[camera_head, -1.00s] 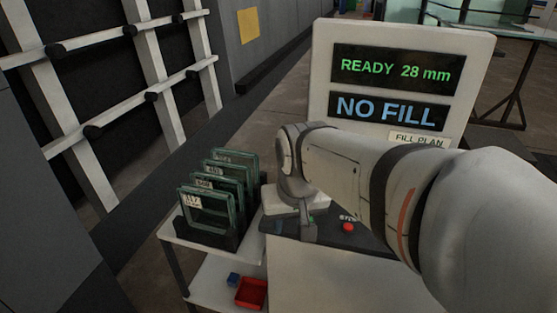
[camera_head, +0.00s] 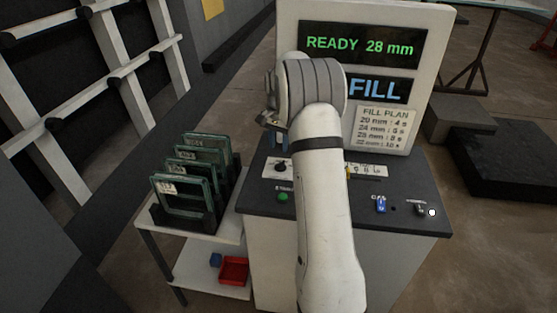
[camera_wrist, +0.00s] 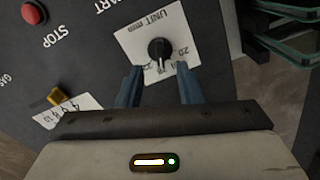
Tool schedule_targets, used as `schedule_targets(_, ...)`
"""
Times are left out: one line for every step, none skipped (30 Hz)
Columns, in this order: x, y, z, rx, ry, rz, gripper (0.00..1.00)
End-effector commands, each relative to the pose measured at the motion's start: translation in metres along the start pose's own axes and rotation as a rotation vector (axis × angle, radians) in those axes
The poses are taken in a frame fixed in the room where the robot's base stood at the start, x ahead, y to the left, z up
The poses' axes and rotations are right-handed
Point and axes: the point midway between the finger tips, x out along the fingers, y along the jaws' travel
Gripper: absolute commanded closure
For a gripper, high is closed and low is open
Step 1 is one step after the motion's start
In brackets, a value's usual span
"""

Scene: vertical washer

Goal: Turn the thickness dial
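The thickness dial is a black knob (camera_wrist: 160,50) on a white plate (camera_wrist: 136,38) marked "UNIT mm" with numbers along one side. In the wrist view its pointer faces down toward the numbers, roughly at the label in the middle. In the head view the dial (camera_head: 281,168) sits at the panel's left back. My gripper (camera_wrist: 159,73) is open, its two blue fingers apart on either side below the knob, not visibly touching it. In the head view my gripper (camera_head: 275,132) is above the dial, partly hidden by my wrist. The display (camera_head: 362,46) reads "READY 28 mm".
A green button (camera_head: 283,196) is in front of the dial. Glass panes (camera_head: 185,195) stand in a rack at left. A fill plan sign (camera_head: 384,128) is behind.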

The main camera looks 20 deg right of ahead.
Motion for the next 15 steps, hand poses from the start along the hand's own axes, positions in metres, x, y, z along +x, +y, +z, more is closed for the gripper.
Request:
schedule_targets(0.004, 0.0, -0.002, 0.005, -0.003, 0.002, 0.67)
schedule_targets(0.007, 0.0, -0.002, 0.006, -0.003, 0.002, 0.67)
schedule_targets(0.011, 0.0, -0.002, 0.007, -0.004, 0.003, 0.67)
schedule_targets(0.015, 0.0, -0.002, 0.007, -0.004, 0.003, 0.67)
schedule_targets(0.019, 0.0, -0.002, 0.007, -0.005, 0.003, 0.67)
schedule_targets(0.026, 0.001, -0.002, 0.006, -0.006, 0.004, 0.67)
schedule_targets(0.03, 0.001, -0.001, 0.006, -0.006, 0.004, 0.67)
schedule_targets(0.035, 0.001, -0.002, 0.006, -0.005, 0.004, 0.67)
schedule_targets(0.042, 0.001, -0.002, 0.006, -0.005, 0.004, 0.67)
schedule_targets(0.047, 0.001, -0.002, 0.006, -0.005, 0.004, 0.67)
schedule_targets(0.051, 0.001, -0.002, 0.006, -0.005, 0.004, 0.67)
schedule_targets(0.057, 0.001, -0.002, 0.006, -0.004, 0.003, 0.67)
schedule_targets(0.061, 0.001, -0.002, 0.006, -0.005, 0.003, 0.67)
schedule_targets(0.065, 0.001, -0.002, 0.006, -0.005, 0.004, 0.67)
schedule_targets(0.069, 0.001, -0.002, 0.006, -0.004, 0.003, 0.67)
